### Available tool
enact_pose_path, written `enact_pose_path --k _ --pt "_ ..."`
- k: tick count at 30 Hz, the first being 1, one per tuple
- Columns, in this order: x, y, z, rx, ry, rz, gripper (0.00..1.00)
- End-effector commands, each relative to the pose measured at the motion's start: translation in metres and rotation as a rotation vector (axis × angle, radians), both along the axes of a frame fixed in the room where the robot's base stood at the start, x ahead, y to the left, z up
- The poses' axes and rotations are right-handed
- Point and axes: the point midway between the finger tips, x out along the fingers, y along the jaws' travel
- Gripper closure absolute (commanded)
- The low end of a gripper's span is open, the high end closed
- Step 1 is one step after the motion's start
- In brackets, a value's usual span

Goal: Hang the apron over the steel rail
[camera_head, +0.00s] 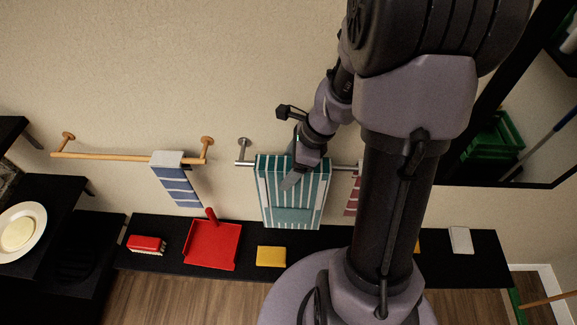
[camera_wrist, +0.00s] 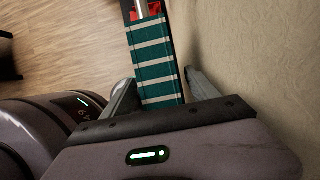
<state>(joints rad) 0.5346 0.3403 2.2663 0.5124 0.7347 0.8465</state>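The apron (camera_head: 265,195) is teal with white stripes and a pocket low on its front. It lies over the steel rail (camera_head: 245,163) and its front hangs down below the rail. My gripper (camera_head: 290,182) is at the apron's upper right part, close to the rail. In the wrist view my gripper's two fingers (camera_wrist: 160,88) stand apart, one on each side of the apron, with gaps visible. The apron's back side is hidden.
A wooden rail (camera_head: 110,156) with a blue-striped towel (camera_head: 178,185) is to the left. A red-striped cloth (camera_head: 352,195) hangs right of the apron, partly behind my arm. Below is a black shelf (camera_head: 190,268) with a red dustpan (camera_head: 212,245), a brush (camera_head: 147,244) and a yellow sponge (camera_head: 271,256).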

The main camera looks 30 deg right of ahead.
Motion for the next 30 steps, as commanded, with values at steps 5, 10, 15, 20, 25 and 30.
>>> enact_pose_path --k 5,10,15,20,25,30 --pt "-0.001 -0.002 0.005 -0.001 -0.001 0.000 0.31" --pt "-0.008 -0.014 0.042 -0.003 -0.004 -0.002 0.31" --pt "-0.019 -0.030 0.089 -0.003 -0.003 -0.002 0.31" --pt "-0.028 -0.044 0.128 -0.003 -0.003 -0.002 0.31" --pt "-0.035 -0.053 0.154 -0.001 -0.002 -0.001 0.31" --pt "-0.037 -0.055 0.161 -0.001 -0.001 0.000 0.31"
